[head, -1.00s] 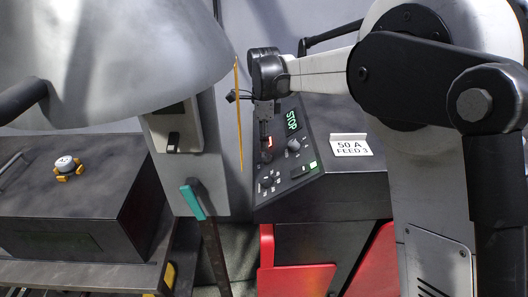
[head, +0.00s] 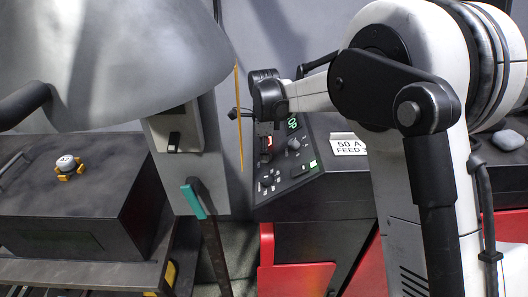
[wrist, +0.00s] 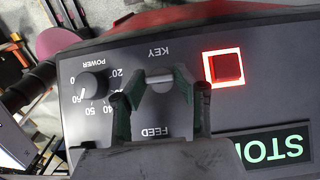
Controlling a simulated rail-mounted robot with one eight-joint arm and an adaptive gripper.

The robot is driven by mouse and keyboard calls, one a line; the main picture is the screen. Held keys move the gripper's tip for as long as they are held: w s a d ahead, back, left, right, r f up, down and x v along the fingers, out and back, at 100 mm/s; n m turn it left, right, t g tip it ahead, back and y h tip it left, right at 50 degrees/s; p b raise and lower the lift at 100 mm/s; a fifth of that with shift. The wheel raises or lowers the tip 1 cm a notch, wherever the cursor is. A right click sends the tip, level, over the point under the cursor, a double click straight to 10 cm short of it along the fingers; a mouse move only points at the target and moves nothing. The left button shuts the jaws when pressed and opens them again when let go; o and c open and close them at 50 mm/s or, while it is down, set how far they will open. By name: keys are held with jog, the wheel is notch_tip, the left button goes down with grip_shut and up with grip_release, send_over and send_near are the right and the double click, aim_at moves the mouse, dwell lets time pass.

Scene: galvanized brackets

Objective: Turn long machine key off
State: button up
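The machine's dark control panel (head: 285,180) stands in the middle of the head view. In the wrist view, a short silver key (wrist: 160,79) sits below the inverted KEY label. My gripper (wrist: 154,92) is open, with one finger on each side of the key; I cannot tell whether either finger touches it. In the head view my gripper (head: 264,128) is over the upper left of the panel, and the key is hidden there. A red-lit square button (wrist: 225,68) is right of the key.
A POWER dial (wrist: 93,85) is close left of my gripper. In the head view, a teal-handled lever (head: 193,200) and a thin orange strip (head: 239,115) stand left of the panel. A 50 A feed sign (head: 350,146) lies to its right. A large grey hood (head: 130,60) fills the upper left.

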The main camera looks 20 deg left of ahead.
jog(key=c, duration=0.3)
jog(key=shift+c, duration=0.2)
jog(key=shift+w+f+n+g+h+b, duration=0.15)
jog(key=shift+n+g+h+b, duration=0.25)
jog(key=shift+n+g+b, duration=0.65)
jog(key=shift+a+n+g+h+b, duration=0.1)
jog(key=shift+n+g+h+b, duration=0.35)
jog(key=shift+n, duration=0.5)
jog(key=shift+n+g+h+b, duration=0.35)
jog(key=shift+n+b, duration=0.2)
jog(key=shift+n, duration=0.35)
jog(key=o, duration=1.1)
